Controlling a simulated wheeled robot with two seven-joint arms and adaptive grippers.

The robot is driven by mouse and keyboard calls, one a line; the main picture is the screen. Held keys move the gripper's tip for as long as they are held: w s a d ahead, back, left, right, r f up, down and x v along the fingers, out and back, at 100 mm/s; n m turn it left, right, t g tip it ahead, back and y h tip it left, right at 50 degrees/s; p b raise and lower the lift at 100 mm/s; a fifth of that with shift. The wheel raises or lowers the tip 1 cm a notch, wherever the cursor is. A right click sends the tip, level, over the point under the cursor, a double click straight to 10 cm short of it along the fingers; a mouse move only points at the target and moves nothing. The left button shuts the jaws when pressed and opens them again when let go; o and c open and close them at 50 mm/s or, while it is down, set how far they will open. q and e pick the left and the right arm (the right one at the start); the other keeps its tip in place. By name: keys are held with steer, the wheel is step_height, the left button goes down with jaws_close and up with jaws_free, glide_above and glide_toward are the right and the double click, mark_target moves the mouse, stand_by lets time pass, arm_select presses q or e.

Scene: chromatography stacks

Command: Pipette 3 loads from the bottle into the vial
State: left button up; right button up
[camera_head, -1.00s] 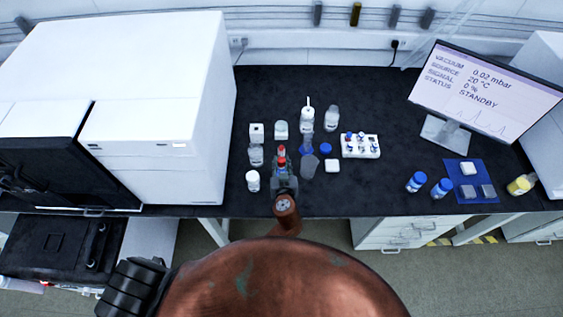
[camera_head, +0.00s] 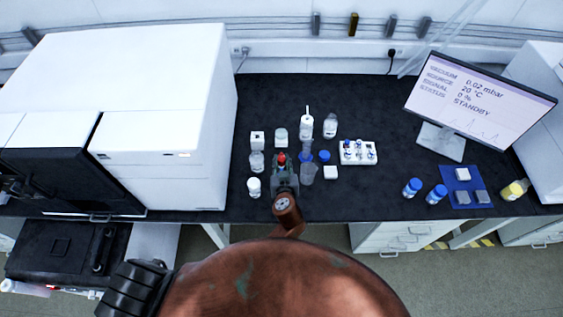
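My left gripper (camera_head: 284,171) reaches forward over the middle of the bench, below the camera. A small red piece (camera_head: 282,158) shows at its fingertips; I cannot tell whether the fingers are closed on it or open around it. No pipette stem can be made out. A clear container with something blue in it (camera_head: 306,147) stands just right of the fingertips. A loose blue cap (camera_head: 324,156) lies to its right. A white rack (camera_head: 371,158) holds several small vials with blue or white tops. My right gripper is not in view.
A clear cup (camera_head: 308,173) and a white block (camera_head: 330,172) stand close right of the gripper. Jars (camera_head: 257,162) stand left, a white wash bottle (camera_head: 306,127) behind. Blue-capped bottles (camera_head: 412,187) and a monitor (camera_head: 482,98) are right. A large white instrument (camera_head: 160,130) bounds the left.

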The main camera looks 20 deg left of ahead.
arm_select(q)
steer(key=shift+r+p, duration=1.85)
steer(key=shift+r, duration=1.1)
